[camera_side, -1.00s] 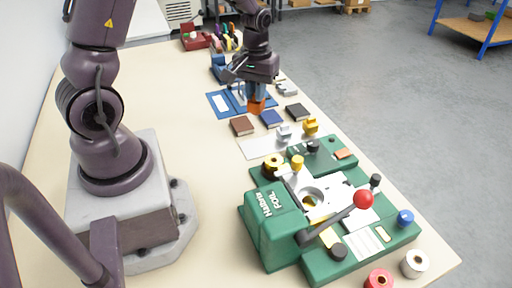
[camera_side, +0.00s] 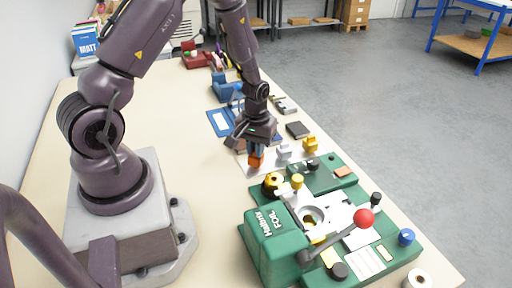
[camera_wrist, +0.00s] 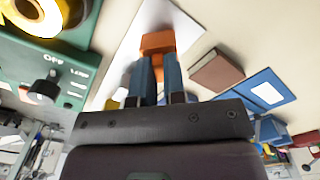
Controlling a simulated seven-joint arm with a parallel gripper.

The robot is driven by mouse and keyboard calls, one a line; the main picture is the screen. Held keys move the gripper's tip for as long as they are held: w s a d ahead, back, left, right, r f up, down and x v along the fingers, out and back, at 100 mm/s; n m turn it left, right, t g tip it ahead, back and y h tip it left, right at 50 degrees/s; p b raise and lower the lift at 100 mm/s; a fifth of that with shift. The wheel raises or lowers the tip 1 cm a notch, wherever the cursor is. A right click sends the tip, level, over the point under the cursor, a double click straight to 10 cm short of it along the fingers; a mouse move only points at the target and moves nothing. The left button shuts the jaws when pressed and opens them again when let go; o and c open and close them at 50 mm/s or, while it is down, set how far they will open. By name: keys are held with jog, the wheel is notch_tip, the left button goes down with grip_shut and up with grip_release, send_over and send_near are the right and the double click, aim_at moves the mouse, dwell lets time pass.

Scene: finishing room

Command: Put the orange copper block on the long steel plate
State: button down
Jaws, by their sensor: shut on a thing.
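The orange copper block (camera_side: 255,161) is held at the tips of my gripper's blue fingers (camera_side: 257,148). In the wrist view the orange block (camera_wrist: 158,42) sits between the two blue fingers (camera_wrist: 159,72). The long steel plate (camera_side: 250,172) is a pale flat strip on the bench, and the block is over its left end. The plate also shows behind the block in the wrist view (camera_wrist: 125,52). I cannot tell whether the block touches it. A silver block (camera_side: 284,153) and a golden block (camera_side: 310,145) stand at the plate, right of my gripper.
A green foil press (camera_side: 275,240) with a red-knobbed lever stands close in front of the plate. A brown block (camera_wrist: 216,69) lies beside the plate. A black block (camera_side: 297,130) and a blue folder (camera_side: 220,122) lie farther back.

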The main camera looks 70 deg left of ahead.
jog(key=c, duration=1.2)
grip_release()
jog(key=shift+f, duration=0.1)
jog(key=s+d+r+m+t, duration=0.15)
jog(key=d+r, duration=0.25)
jog(key=r, duration=0.9)
jog(key=s+d+r+m+t, duration=0.1)
jog(key=s+d+r+m, duration=0.2)
jog(key=r, duration=0.9)
jog(key=s+d+r+m+t, duration=0.1)
jog(key=s+d+r, duration=0.1)
jog(key=s+d+r+m+t, duration=0.1)
jog(key=s+d+r+m, duration=0.1)
jog(key=s, duration=0.1)
jog(key=s+d+r+m+t, duration=0.1)
jog(key=s+d+r, duration=0.1)
jog(key=s, duration=0.1)
jog(key=shift+d+m, duration=0.25)
